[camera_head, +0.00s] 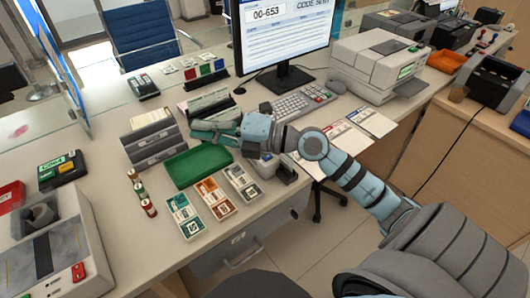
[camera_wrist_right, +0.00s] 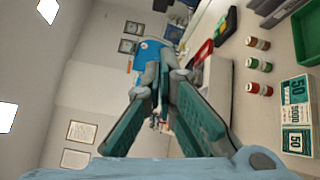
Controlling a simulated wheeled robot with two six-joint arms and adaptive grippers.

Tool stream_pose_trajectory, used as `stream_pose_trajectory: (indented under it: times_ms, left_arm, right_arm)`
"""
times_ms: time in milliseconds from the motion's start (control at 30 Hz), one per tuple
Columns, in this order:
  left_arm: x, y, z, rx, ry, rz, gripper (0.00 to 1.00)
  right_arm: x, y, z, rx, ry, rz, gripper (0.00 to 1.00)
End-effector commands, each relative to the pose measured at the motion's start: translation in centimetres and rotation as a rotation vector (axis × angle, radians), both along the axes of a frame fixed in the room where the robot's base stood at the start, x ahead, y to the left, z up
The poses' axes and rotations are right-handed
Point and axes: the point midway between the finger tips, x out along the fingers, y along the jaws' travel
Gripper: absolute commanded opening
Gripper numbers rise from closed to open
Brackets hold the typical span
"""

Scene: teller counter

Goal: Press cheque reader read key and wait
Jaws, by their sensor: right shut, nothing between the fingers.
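My right gripper (camera_head: 203,132) is shut and empty. It is above the counter, over the back of the green tray and to the right of the black device, well apart from it. In the right wrist view its teal fingers (camera_wrist_right: 160,80) converge with nothing between them. No single read key can be made out. My left gripper is not in view.
A keyboard (camera_head: 303,100), monitor (camera_head: 282,40) and white printer (camera_head: 380,62) stand behind and right. Bare counter lies between rack and black device.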

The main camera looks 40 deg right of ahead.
Motion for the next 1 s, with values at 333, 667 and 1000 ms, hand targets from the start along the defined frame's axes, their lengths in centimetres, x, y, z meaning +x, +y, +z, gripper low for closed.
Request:
stream_pose_trajectory:
  times_ms: [333, 667, 1000]
  left_arm:
    - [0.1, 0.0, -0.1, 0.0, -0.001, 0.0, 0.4]
    - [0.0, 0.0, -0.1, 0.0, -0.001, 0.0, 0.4]
    - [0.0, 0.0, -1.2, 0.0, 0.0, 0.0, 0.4]
  right_arm:
    - [2.2, -16.3, -7.3, -0.761, 0.451, -0.322, 0.0]
    - [1.8, -18.4, -7.4, -0.807, 0.504, -0.381, 0.0]
    - [1.8, -18.3, -8.8, -0.806, 0.503, -0.379, 0.0]
